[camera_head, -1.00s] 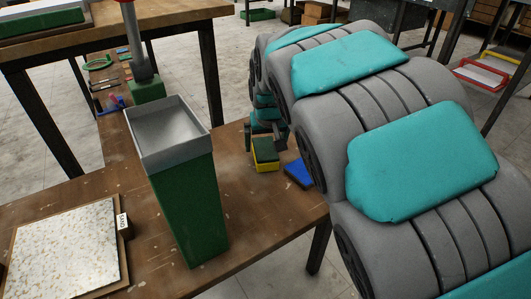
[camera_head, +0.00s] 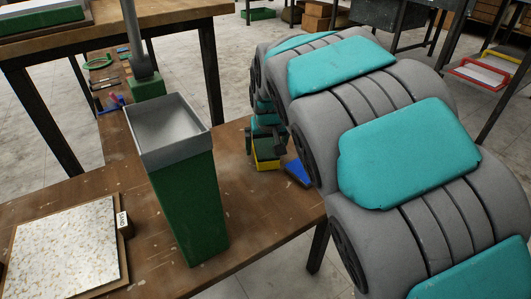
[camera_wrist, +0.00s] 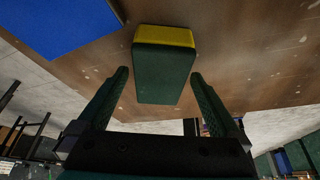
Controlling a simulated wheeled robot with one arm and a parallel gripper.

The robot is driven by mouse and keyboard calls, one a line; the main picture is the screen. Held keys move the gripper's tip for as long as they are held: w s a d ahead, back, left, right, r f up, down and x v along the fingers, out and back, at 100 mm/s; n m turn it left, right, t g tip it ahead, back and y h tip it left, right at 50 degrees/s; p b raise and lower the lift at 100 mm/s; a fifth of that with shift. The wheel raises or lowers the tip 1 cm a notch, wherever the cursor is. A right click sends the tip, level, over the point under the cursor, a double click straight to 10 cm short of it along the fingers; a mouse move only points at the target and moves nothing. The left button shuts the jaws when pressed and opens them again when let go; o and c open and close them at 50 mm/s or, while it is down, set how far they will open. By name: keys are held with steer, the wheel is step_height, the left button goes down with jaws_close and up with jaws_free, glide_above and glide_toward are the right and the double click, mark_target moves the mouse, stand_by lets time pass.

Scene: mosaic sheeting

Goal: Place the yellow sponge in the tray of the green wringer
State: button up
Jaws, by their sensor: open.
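The yellow sponge (camera_head: 267,165) has a dark green top layer and sits on the brown table beneath my gripper. In the wrist view the sponge (camera_wrist: 165,70) shows ahead of and between the two fingers, with a gap on each side. My gripper (camera_wrist: 160,75) is open and empty. In the head view my gripper (camera_head: 265,144) is at the sponge, and my arm covers part of this area. The green wringer (camera_head: 187,205) stands upright left of the sponge. Its grey tray (camera_head: 205,139) on top looks empty.
A blue block (camera_head: 298,172) lies close to the right of the sponge, near the table edge; it also shows in the wrist view (camera_wrist: 62,25). A speckled mosaic sheet (camera_head: 65,245) and a small labelled block (camera_head: 124,224) lie at left. A grey post on a green base (camera_head: 147,87) stands behind the wringer.

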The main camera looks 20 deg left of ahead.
steer(key=shift+r, duration=0.1)
steer(key=c, duration=1.4)
